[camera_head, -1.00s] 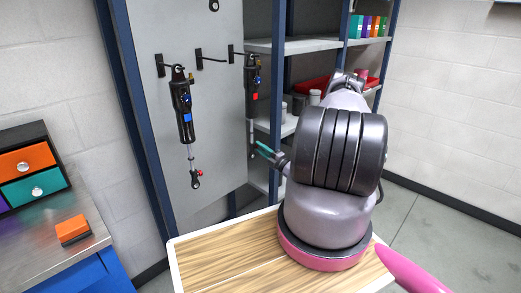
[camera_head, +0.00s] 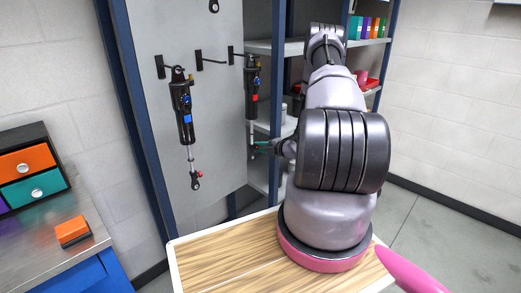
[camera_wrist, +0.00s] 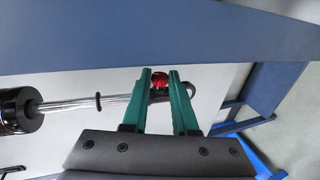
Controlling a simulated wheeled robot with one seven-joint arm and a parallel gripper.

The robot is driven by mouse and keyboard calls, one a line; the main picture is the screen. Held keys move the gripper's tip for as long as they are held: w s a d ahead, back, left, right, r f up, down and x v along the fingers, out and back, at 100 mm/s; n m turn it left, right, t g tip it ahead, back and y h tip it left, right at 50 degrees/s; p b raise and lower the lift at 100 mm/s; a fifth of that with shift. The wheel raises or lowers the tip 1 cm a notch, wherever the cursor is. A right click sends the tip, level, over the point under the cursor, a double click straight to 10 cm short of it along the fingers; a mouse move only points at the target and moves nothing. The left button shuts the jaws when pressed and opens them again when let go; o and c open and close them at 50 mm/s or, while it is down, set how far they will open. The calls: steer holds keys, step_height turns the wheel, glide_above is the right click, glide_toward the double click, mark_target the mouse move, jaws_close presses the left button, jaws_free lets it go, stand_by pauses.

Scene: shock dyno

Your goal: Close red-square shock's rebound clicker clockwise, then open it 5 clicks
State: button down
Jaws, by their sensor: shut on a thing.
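The red rebound clicker (camera_wrist: 159,80) at that end sits between the green fingertips of my gripper (camera_wrist: 159,84). My gripper (camera_head: 262,147) is shut on the clicker. The clicker is hidden in the head view. A second shock with a blue square (camera_head: 184,105) hangs to the left, its own red clicker (camera_head: 199,174) visible.
A blue upright post (camera_head: 277,90) stands close beside the red-square shock; a blue beam (camera_wrist: 150,35) crosses near the fingertips in the wrist view. Shelves (camera_head: 372,43) with coloured boxes stand behind my arm. An orange block (camera_head: 72,232) lies on the left workbench.

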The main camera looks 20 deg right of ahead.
steer(key=g, duration=0.1)
steer(key=g+h, duration=0.1)
steer(key=g, duration=0.1)
steer(key=r+g+h, duration=0.1)
steer(key=g, duration=0.1)
steer(key=shift+w+a, duration=0.1)
steer(key=shift+w, duration=0.2)
steer(key=shift+g, duration=0.3)
steer(key=c, duration=0.7)
jaws_free()
steer(key=v, duration=1)
steer(key=shift+s+r, duration=0.25)
steer(key=shift+r, duration=0.1)
